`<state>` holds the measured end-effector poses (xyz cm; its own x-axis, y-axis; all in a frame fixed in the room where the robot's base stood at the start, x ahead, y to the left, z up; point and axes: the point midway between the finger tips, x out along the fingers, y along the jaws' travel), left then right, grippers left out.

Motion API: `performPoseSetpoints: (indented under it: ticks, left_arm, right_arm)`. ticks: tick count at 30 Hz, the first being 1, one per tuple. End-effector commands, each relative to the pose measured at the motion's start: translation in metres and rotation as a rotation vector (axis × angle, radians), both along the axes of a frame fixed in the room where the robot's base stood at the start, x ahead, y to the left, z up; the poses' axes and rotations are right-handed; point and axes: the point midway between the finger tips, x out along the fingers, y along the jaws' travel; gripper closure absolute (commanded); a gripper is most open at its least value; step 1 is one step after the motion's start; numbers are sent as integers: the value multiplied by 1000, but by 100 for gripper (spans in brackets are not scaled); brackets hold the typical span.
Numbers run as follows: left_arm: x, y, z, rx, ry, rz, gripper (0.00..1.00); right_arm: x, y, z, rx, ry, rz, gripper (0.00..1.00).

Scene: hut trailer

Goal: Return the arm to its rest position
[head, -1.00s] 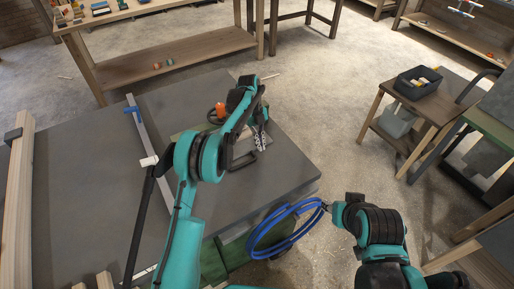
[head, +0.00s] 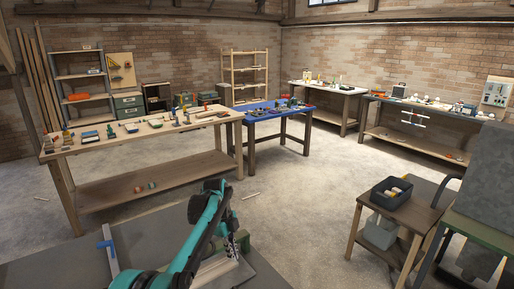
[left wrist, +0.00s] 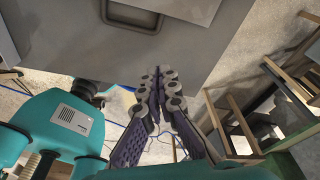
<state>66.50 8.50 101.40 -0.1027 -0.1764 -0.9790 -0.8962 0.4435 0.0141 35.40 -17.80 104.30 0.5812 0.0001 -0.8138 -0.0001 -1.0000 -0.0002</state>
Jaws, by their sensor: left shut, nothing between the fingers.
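My left arm, teal and black, comes up from the bottom of the head view. Its left gripper (head: 231,246) is above the grey-topped table, at the lower middle. In the left wrist view the same gripper (left wrist: 158,76) has its two purple-padded fingers together at the tips, with nothing held. A grey surface with a dark handle-like frame (left wrist: 132,14) lies beyond the fingertips there. My right gripper is not seen in either view now.
The grey tabletop (head: 60,268) carries a bar with a blue clamp (head: 106,243). A long wooden workbench (head: 140,138) stands behind. At right, a small wooden table holds a dark bin (head: 391,192). Open concrete floor (head: 300,200) lies between.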

Motion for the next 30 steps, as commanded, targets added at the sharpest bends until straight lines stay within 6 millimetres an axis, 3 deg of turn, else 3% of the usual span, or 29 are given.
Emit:
performPoseSetpoints:
  ticks: [1, 6, 15, 22, 30]
  left_arm:
    - [-13, 5, 16, 13, -17, 91, 100]
    - [-54, 23, 55, 38, -79, 424, 100]
    - [-146, 52, 89, -4, -184, 1003, 100]
    - [-221, 72, 83, -118, -248, 1431, 100]
    - [-291, 88, 47, -314, -279, 1846, 100]
  right_arm:
    - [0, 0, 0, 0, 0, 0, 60]
    - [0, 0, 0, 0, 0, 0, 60]
    - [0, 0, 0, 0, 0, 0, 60]
    - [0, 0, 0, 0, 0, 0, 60]
    - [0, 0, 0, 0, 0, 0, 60]
